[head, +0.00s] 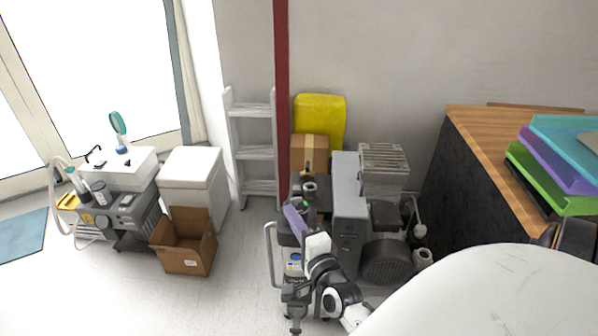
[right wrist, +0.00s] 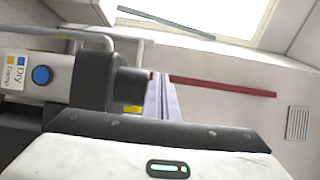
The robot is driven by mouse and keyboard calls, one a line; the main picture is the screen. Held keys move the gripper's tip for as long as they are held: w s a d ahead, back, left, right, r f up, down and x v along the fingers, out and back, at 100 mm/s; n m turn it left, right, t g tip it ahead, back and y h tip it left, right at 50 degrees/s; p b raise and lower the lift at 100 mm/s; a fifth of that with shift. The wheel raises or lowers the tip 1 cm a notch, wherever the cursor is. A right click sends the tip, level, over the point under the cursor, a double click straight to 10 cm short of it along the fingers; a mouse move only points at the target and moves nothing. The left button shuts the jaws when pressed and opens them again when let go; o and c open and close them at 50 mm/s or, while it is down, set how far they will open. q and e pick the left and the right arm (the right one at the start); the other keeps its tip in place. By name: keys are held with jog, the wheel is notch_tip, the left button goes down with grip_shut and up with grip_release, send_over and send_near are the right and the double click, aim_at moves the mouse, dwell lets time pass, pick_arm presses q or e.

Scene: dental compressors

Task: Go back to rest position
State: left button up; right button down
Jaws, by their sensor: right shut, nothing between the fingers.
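My right gripper (head: 292,214) is in front of the grey compressor unit (head: 348,215) in the head view, with its lavender fingers pointing up and away. In the right wrist view the fingers (right wrist: 161,97) lie side by side, shut with nothing between them. The blue button also shows in the head view (head: 295,257), just below the gripper. Whether the gripper touches the compressor cannot be told. My left gripper is not in view.
A wooden-topped desk (head: 480,135) with stacked trays (head: 560,165) stands at right. An open cardboard box (head: 185,245), a white cabinet (head: 190,180) and a dental cart (head: 120,205) are at left. White shelves (head: 252,150) stand behind. Floor between box and compressor is clear.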

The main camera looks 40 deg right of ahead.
jog(key=p+v, duration=0.2)
jog(key=v, duration=0.6)
jog(key=shift+s, duration=0.2)
jog(key=shift+a+r, duration=0.1)
jog(key=s+a+f+n+g+y, duration=0.4)
jog(key=s+a+f+n, duration=0.2)
jog(key=a+n, duration=0.3)
jog(key=s+a+f+n+g+y, duration=0.4)
jog(key=a+f+n, duration=0.5)
jog(key=n, duration=0.6)
jog(key=shift+s+a+g+y, duration=0.3)
jog(key=shift+s+a, duration=0.5)
jog(key=shift+s, duration=0.15)
